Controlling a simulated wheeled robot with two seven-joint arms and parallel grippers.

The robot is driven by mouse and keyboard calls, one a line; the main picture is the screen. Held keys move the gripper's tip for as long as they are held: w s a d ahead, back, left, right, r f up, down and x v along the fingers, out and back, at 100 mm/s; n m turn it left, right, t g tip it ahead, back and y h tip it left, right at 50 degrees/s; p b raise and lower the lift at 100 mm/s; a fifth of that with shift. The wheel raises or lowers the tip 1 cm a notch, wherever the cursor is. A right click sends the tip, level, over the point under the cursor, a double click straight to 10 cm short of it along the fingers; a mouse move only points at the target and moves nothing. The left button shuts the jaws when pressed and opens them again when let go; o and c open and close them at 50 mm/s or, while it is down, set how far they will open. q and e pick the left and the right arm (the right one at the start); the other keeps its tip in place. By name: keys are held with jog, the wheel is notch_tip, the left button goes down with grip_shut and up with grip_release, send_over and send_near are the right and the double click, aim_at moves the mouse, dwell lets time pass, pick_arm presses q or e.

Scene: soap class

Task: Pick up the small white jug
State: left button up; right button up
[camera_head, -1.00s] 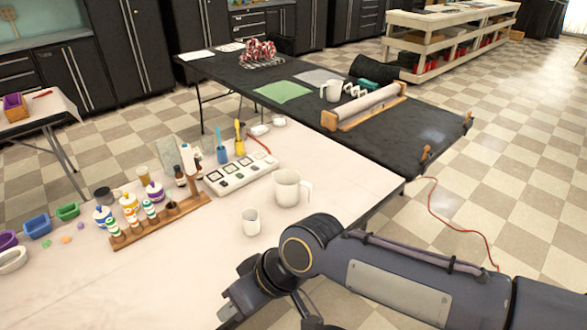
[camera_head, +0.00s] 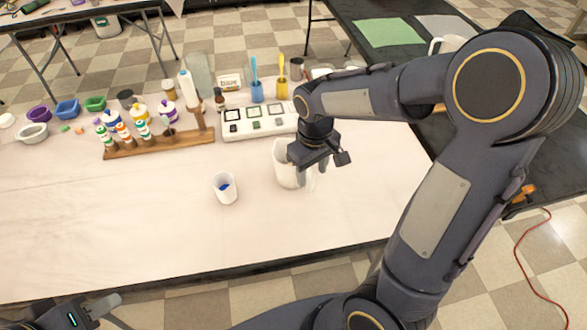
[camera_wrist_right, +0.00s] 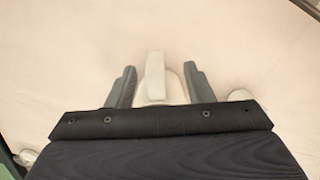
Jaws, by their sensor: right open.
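The small white jug (camera_head: 284,173) stands upright on the pale-covered table, partly hidden behind my right gripper (camera_head: 320,160) in the head view. In the right wrist view, the jug's handle (camera_wrist_right: 154,75) lies between the two fingers of my right gripper (camera_wrist_right: 161,86), with gaps on both sides. That gripper is open, pointing down at the handle's side of the jug. My left gripper (camera_head: 110,308) shows at the bottom left edge of the head view, away from the jug; its jaws are not clear.
A white tray of square blocks (camera_head: 256,122) and a wooden rack of paint bottles (camera_head: 160,145) stand behind. The table's front is clear. Another white jug (camera_head: 449,43) stands on the black table.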

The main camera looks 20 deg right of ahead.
aim_at(310, 190)
jog(key=f, duration=0.5)
jog(key=w+f, duration=0.1)
jog(key=f, duration=0.1)
jog(key=shift+w+d+f+b, duration=0.1)
jog(key=shift+d+f+b, duration=0.15)
jog(key=shift+f+b, duration=0.15)
grip_shut()
